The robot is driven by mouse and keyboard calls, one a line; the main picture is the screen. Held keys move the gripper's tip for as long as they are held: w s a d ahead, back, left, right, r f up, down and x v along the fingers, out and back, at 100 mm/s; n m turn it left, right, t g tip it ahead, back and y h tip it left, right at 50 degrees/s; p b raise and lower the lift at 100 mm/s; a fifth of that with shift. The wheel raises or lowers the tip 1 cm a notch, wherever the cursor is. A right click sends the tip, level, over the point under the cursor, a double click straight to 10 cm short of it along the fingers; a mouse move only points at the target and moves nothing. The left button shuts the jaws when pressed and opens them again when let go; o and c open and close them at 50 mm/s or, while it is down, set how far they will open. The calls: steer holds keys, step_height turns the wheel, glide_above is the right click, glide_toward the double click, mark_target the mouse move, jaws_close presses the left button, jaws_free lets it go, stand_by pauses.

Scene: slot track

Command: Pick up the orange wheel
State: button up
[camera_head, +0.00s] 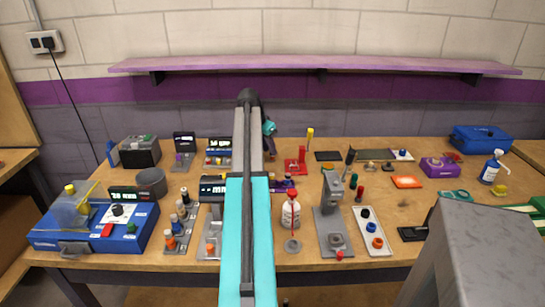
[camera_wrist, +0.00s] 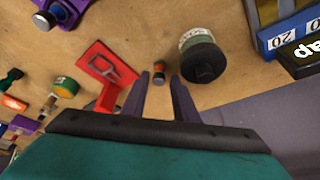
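I cannot pick out the orange wheel for certain. In the head view my arm hides the fingers and part of the bench middle.
In the wrist view a red stand (camera_wrist: 97,62) is close on the left and a dark-capped container (camera_wrist: 203,58) on the right. In the head view a red-topped bottle (camera_head: 291,214) and a grey press (camera_head: 331,190) stand right of my arm. The bench is crowded.

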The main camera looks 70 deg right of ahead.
steer(key=shift+x, duration=1.4)
jaws_close()
